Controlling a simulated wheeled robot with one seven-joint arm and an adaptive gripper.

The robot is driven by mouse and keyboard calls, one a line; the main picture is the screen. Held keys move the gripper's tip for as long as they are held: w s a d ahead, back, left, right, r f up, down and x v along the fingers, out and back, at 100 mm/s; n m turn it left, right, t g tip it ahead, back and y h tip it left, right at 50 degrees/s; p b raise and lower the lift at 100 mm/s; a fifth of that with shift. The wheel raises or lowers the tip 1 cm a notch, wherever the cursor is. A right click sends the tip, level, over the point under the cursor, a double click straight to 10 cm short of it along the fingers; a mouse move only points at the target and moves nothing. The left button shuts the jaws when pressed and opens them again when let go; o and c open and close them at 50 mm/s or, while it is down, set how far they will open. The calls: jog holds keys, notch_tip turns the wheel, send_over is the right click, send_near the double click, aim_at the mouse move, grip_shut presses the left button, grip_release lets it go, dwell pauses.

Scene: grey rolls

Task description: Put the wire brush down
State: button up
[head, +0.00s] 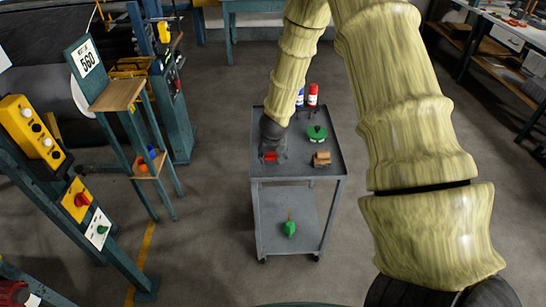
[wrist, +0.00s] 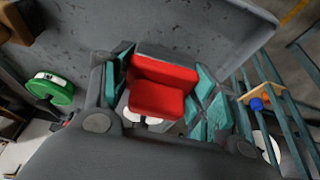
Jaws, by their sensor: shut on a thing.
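My gripper (head: 271,148) is over the left part of the grey cart's top tray (head: 298,173). In the wrist view my gripper (wrist: 158,92) has its teal finger pads on both sides of a red blocky thing, which I take to be the wire brush (wrist: 162,88). The wire brush also shows as a small red patch (head: 270,157) below the gripper in the head view. No bristles show, and I cannot tell whether it touches the tray.
A green roll (head: 317,133), a brown block (head: 321,158), a red can (head: 313,95) and a blue-and-white can (head: 300,98) stand on the tray to the right. A green thing (head: 289,228) is on the lower shelf. The tray's front strip is clear.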

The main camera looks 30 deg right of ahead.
jog(key=shift+f+p, duration=0.45)
jog(key=shift+f, duration=0.2)
jog(key=shift+f, duration=0.4)
jog(key=o, duration=1.3)
jog(key=shift+r+b, duration=0.1)
jog(key=shift+b, duration=0.45)
